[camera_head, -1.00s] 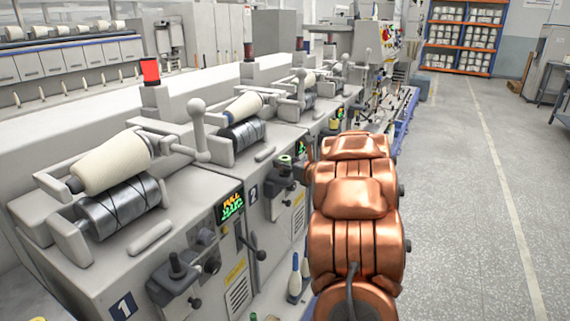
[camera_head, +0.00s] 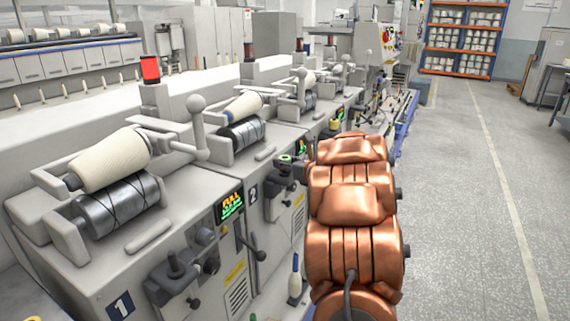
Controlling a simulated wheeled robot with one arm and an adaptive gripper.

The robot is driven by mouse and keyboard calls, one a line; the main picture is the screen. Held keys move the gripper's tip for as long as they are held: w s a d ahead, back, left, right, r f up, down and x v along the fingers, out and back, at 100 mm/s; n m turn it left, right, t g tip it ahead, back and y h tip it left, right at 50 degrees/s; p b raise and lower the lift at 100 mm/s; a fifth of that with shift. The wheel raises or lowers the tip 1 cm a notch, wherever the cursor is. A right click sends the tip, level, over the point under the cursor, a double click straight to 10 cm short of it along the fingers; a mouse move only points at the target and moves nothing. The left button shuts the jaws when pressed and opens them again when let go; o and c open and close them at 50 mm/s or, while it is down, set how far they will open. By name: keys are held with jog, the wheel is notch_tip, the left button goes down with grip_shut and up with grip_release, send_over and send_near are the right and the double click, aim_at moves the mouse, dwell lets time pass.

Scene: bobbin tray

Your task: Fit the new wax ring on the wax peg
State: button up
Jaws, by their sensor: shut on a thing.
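My copper-coloured arm fills the middle right of the head view. A small green round piece (camera_head: 285,158) sits on top of the dark fitting (camera_head: 284,178) on the front of unit 2, just left of my arm. It is too small to tell whether it is the wax ring or whether a peg runs through it. A similar dark fitting with an upright post (camera_head: 176,265) is on the front of unit 1, with no ring visible on it.
Unit 1 holds a cream yarn cone (camera_head: 108,160) above a dark grooved drum (camera_head: 118,205). A white bottle-like piece (camera_head: 295,270) stands low beside my arm. The speckled floor (camera_head: 450,200) to the right is clear. Shelves (camera_head: 463,38) stand far back.

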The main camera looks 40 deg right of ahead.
jog(key=shift+f+b, duration=0.6)
jog(key=shift+b, duration=0.2)
jog(key=o, duration=0.7)
jog(key=shift+s, duration=0.1)
jog(key=s+a+r+b, duration=0.1)
jog(key=s+b, duration=0.3)
jog(key=s, duration=0.6)
jog(key=shift+s+r, duration=0.35)
jog(key=shift+r, duration=0.05)
dwell(0.4)
dwell(0.5)
